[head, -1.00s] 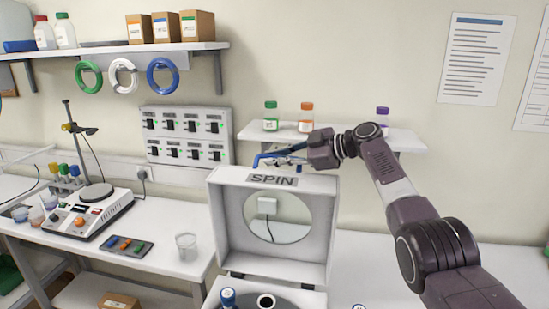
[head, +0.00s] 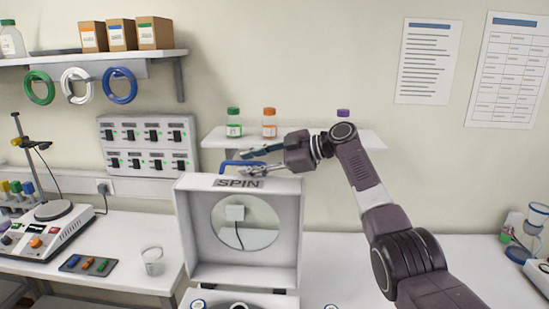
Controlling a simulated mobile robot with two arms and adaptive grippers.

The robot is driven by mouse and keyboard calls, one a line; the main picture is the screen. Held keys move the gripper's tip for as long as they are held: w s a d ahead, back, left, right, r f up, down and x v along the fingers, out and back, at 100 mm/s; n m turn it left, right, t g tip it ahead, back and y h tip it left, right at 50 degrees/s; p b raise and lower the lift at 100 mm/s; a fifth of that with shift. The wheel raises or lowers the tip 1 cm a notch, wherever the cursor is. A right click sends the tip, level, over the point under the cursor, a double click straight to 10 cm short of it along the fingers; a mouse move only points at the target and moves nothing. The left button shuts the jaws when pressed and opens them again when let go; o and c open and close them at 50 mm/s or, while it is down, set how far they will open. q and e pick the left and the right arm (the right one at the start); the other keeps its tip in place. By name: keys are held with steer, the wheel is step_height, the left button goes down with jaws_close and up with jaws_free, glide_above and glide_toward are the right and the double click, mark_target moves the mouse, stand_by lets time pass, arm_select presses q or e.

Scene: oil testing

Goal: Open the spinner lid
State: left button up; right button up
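The spinner's white lid (head: 187,235) stands raised and upright, with a round window and a "SPIN" label on its top edge. A blue handle (head: 228,166) sits on top of the lid. The spinner base (head: 262,300) shows only in part at the bottom edge, with round openings. My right gripper (head: 252,164) is at the top of the lid by the handle. Its two fingers are spread apart, with one above and one below; whether they touch the handle is unclear. My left gripper is not in view.
A wall shelf with small bottles (head: 269,123) is close behind the gripper. A glass beaker (head: 153,261), a tray of coloured pieces (head: 88,264) and a hotplate stirrer (head: 38,232) stand on the left. The bench right of the spinner is mostly clear, partly hidden by my arm.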

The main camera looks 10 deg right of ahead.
steer(key=v, duration=0.8)
steer(key=shift+d, duration=0.25)
steer(key=shift+s, duration=0.1)
